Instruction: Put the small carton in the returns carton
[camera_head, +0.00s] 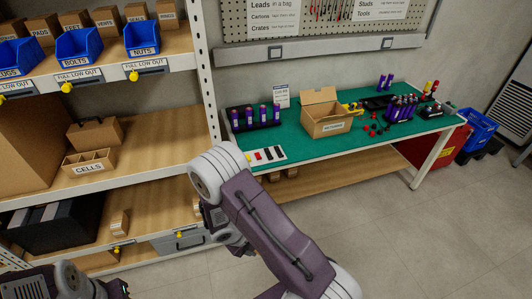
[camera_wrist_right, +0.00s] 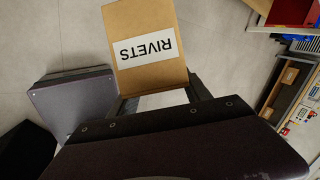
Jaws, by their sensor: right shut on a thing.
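The small carton (camera_wrist_right: 146,52), a brown box labelled RIVETS, fills the upper middle of the right wrist view. My right gripper (camera_wrist_right: 160,100) is shut on its near end, with a dark finger on each side. In the head view my right arm reaches up the middle and bends down; its gripper and the carton are hidden there. The returns carton (camera_head: 325,122) stands upright and open on the green bench, flaps spread, with a white label on its front. Only part of my left arm shows at the bottom left; its fingers are out of view.
The green bench (camera_head: 290,141) also holds purple cylinders (camera_head: 263,114), a tray of small parts (camera_head: 270,154) and a rack of purple parts (camera_head: 402,108). Shelves at left hold blue bins (camera_head: 78,46) and a CELLS carton (camera_head: 90,162). Floor (camera_head: 440,235) is clear at right.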

